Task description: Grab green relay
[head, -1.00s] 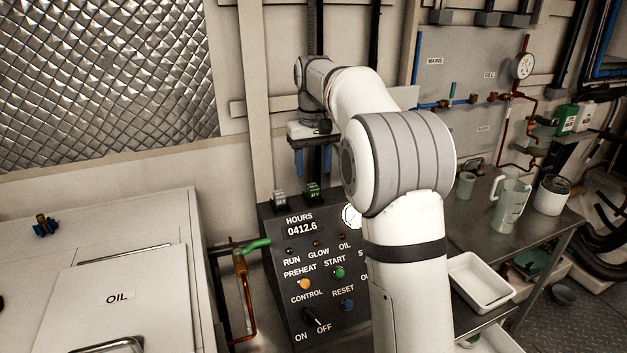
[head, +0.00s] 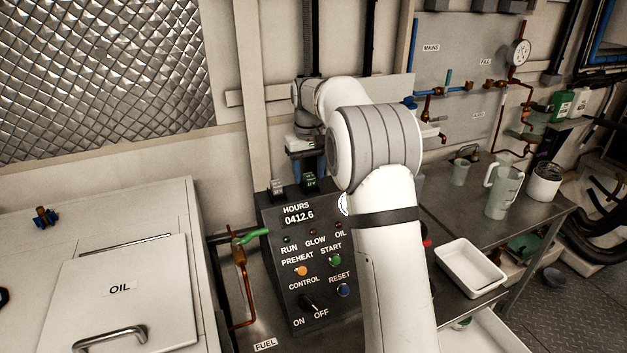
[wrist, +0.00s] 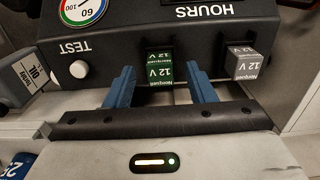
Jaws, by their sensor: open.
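The green relay (head: 309,182), a small block marked 12 V, stands on top of the dark control panel (head: 290,245). In the wrist view the green relay (wrist: 160,74) shows between the two blue fingers of my gripper (wrist: 161,72), which are spread apart, with a gap on each side of it. How far the fingertips are from it in depth is hard to tell. A grey relay (wrist: 245,62) stands to its right in the wrist view, outside the fingers; it is left of the green one in the head view (head: 277,188).
The panel carries a round gauge (wrist: 82,8) and a white TEST knob (wrist: 78,69). A green-handled fuel valve (head: 250,237) is left of the panel. A white tray (head: 470,267) and a clear jug (head: 503,190) stand on the bench at right.

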